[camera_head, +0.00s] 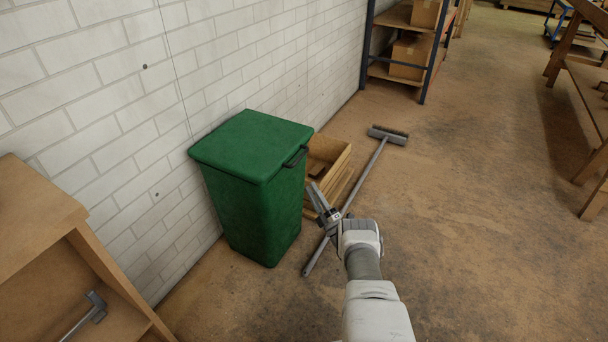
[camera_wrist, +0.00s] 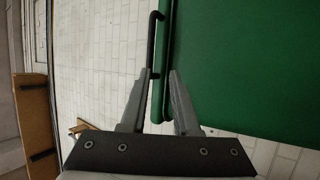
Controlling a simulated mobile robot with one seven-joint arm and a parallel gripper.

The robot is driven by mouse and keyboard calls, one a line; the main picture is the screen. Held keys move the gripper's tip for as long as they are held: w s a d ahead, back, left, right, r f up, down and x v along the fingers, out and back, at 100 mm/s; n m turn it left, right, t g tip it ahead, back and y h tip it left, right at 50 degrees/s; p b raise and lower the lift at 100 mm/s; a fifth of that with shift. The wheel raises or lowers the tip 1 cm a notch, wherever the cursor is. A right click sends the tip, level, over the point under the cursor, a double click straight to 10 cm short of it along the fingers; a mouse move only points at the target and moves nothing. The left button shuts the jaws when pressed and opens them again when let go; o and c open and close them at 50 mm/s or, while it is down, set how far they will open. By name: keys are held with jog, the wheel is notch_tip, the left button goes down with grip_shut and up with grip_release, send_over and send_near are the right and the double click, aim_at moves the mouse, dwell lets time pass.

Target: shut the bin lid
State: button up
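The green bin (camera_head: 252,215) stands upright against the white brick wall in the head view. Its green lid (camera_head: 252,145) lies down flat over the top, with no gap that I can see. A dark handle (camera_head: 295,158) sticks out from the lid's right edge. My gripper (camera_head: 313,192) is in front of the bin's right side, below the handle in the picture. In the wrist view my gripper (camera_wrist: 161,73) has its fingers apart. The black handle (camera_wrist: 152,42) runs up from near the left fingertip, beside the green lid edge (camera_wrist: 168,60). Whether they touch, I cannot tell.
A wooden crate (camera_head: 325,160) sits right of the bin. A grey broom (camera_head: 345,205) lies on the floor beside it, partly behind my gripper. A wooden shelf unit (camera_head: 40,215) stands at the left. A rack with cardboard boxes (camera_head: 408,58) is at the back.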

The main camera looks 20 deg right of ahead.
jog(key=v, duration=0.8)
jog(key=shift+p, duration=0.4)
jog(key=shift+s, duration=0.1)
